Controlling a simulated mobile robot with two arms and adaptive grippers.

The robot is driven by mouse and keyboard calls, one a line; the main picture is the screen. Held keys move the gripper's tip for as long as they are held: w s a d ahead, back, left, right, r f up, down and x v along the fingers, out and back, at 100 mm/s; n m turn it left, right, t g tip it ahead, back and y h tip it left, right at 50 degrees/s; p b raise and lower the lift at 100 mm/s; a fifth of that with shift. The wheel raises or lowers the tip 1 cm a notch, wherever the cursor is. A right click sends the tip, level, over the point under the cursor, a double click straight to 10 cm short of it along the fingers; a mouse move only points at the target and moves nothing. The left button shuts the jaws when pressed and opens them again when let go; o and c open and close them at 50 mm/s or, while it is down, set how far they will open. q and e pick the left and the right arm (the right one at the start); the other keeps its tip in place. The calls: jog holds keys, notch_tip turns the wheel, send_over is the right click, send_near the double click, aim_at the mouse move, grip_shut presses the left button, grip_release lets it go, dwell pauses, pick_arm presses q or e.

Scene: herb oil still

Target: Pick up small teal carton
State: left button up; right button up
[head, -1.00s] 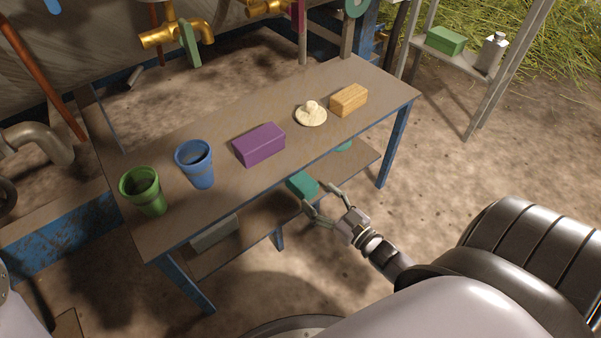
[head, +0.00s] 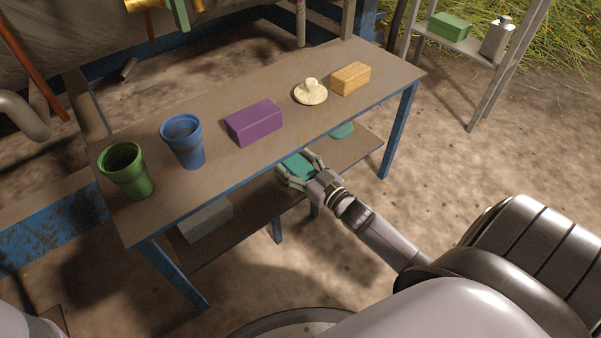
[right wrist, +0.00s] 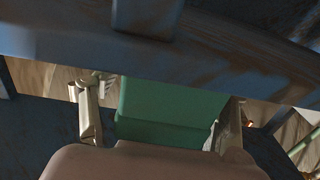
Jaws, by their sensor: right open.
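The small teal carton (head: 298,166) lies on the lower shelf of the table, under the front edge of the tabletop. In the right wrist view the carton (right wrist: 170,108) sits between the two fingers. My right gripper (head: 301,168) is open at the shelf, with one finger on each side of the carton. In the right wrist view the left finger (right wrist: 90,115) stands a little apart from the carton, and the right finger is close to its side. Whether either touches is unclear. The left gripper is not seen.
The tabletop (head: 230,185) carries a green cup (head: 126,170), a blue cup (head: 183,142), a purple box (head: 254,122), a cream lidded dish (head: 311,92) and a yellow-brown box (head: 350,79). The lower shelf also holds a grey box (head: 206,220) and a teal round thing (head: 342,131). The table's edge lies close above my gripper.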

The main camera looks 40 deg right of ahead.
jog(key=shift+c, duration=0.5)
jog(key=c, duration=1.4)
jog(key=shift+r, duration=0.1)
